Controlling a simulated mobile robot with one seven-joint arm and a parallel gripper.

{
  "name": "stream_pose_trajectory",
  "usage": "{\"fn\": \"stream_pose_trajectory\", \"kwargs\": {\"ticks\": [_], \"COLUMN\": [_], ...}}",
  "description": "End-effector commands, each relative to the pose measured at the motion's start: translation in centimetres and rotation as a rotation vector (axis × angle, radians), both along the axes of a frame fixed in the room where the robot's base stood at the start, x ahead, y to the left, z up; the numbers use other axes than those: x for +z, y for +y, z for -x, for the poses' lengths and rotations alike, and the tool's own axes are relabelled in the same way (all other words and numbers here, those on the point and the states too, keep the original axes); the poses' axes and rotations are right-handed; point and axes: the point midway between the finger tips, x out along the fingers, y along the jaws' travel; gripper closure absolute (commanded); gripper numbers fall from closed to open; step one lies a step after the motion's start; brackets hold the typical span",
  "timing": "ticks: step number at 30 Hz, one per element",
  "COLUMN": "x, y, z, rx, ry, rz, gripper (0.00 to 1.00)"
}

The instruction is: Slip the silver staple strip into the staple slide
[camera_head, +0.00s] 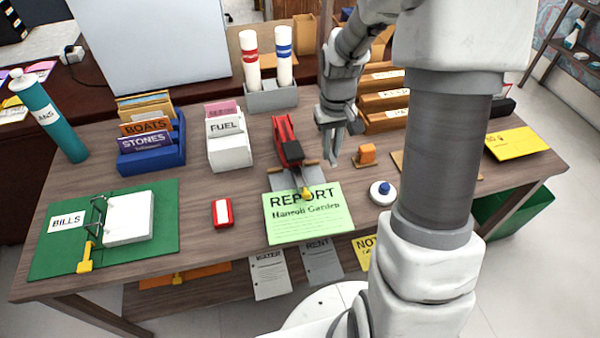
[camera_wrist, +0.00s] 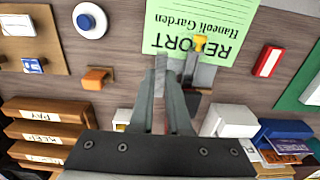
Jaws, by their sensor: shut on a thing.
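The red stapler (camera_head: 287,140) stands open on the desk, its red top raised at the back. Its grey staple slide (camera_wrist: 190,70) points toward the green REPORT sheet (camera_head: 308,222), with a yellow piece (camera_wrist: 200,43) at the front end. My gripper (camera_head: 333,155) is over the desk just right of the stapler, fingers pointing down. In the wrist view its fingers are shut on the silver staple strip (camera_wrist: 160,75), a thin grey bar beside the slide, apart from it in the picture. The strip's height over the slide is hard to judge. My fingers hide part of the stapler there.
An orange block (camera_head: 366,154) and a white round thing with a blue button (camera_head: 383,192) lie to the right. A red-and-white box (camera_head: 222,212) lies left of the sheet. A white FUEL holder (camera_head: 230,152) and a grey tube holder (camera_head: 271,96) stand behind.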

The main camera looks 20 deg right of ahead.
Motion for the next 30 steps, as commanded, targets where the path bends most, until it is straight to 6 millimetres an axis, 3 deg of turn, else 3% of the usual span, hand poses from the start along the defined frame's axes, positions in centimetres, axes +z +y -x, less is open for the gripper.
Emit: {"fn": "stream_pose_trajectory", "kwargs": {"ticks": [6,10,16,23,30], "x": [-3.1,-4.0,-5.0,-8.2,-8.3], "y": [4.7,6.3,6.8,6.8,6.8], "z": [-1.5,-2.1,-2.3,-2.3,-2.3], "rx": [0.005,0.003,0.000,-0.001,-0.001], "ry": [0.002,0.000,0.002,0.002,-0.001], "rz": [0.000,0.000,0.001,0.000,0.001], "gripper": [1.00,1.00,1.00,1.00,1.00]}}
